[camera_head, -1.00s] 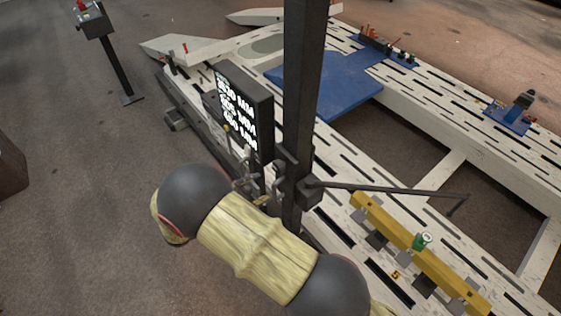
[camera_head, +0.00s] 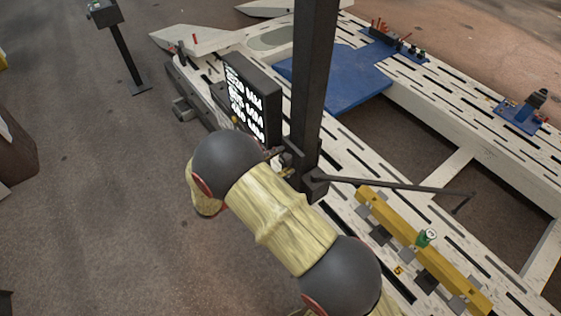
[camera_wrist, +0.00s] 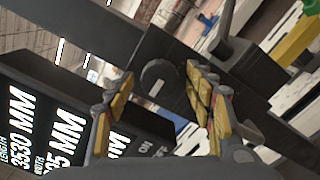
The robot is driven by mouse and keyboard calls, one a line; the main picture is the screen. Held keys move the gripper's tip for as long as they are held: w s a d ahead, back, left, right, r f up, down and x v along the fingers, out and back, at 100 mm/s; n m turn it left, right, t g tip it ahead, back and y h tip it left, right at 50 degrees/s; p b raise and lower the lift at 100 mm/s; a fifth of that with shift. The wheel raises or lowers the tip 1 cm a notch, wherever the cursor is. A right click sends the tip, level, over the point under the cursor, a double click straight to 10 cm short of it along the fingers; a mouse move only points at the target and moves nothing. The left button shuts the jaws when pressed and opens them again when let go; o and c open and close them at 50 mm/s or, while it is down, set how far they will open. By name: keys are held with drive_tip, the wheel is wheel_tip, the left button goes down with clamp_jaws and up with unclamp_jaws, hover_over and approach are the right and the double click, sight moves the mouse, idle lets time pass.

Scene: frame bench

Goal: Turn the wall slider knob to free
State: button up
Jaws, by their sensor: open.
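The slider knob (camera_wrist: 155,76) is a round dark knob with a pale line across its face, in the upper middle of the wrist view. It sits on a dark block. My gripper (camera_wrist: 159,78) is open, with its yellow-padded fingers to the left and right of the knob in the picture. Whether they touch it I cannot tell. In the head view the slider block (camera_head: 313,184) sits on the tall dark post (camera_head: 315,90), and my arm hides the knob and most of my gripper.
A dark display (camera_head: 247,98) with white millimetre readings stands just left of the post. A thin dark rod (camera_head: 400,187) reaches right from the block. A yellow beam (camera_head: 410,240) lies on the slotted white bench (camera_head: 350,165). A blue plate (camera_head: 335,82) lies behind.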

drive_tip(key=c, duration=1.2)
drive_tip(key=shift+o, duration=0.2)
